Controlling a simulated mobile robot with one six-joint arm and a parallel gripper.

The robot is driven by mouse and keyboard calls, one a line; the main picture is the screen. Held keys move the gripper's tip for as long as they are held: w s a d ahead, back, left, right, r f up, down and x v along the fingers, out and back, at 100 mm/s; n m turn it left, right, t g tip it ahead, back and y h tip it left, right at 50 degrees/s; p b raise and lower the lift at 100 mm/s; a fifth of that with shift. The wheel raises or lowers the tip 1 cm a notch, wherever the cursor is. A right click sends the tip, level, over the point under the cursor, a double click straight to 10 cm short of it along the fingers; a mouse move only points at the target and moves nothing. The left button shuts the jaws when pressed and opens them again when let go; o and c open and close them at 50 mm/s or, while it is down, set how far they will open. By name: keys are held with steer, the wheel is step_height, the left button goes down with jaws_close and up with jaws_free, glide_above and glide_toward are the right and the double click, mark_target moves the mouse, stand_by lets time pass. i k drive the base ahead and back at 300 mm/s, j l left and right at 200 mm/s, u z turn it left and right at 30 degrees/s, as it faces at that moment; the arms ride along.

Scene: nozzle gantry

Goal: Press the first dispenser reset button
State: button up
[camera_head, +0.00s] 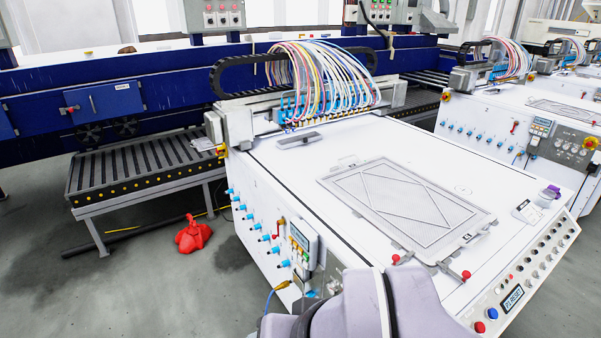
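The front control panel (528,275) of the near white machine runs along its right front edge. At its near end, a small dark sign (513,298) carries white lettering that seems to include "RESET". Just left of the sign are a blue button (492,313) and a red button (479,327). I cannot tell which one the sign labels. Several small knobs or buttons continue up the panel to the right. My grey arm links cover the bottom middle of the view, left of these buttons. My gripper is not in view.
The near machine's white top (290,190) bears a framed plate (405,207) with red-knobbed clamps. Colored hoses (325,75) rise over its nozzle gantry. A roller conveyor (140,165) stands at left, with a red object (193,235) on the grey floor. A similar machine stands behind.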

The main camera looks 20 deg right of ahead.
mark_target(493, 313)
steer(key=z, duration=2.4)
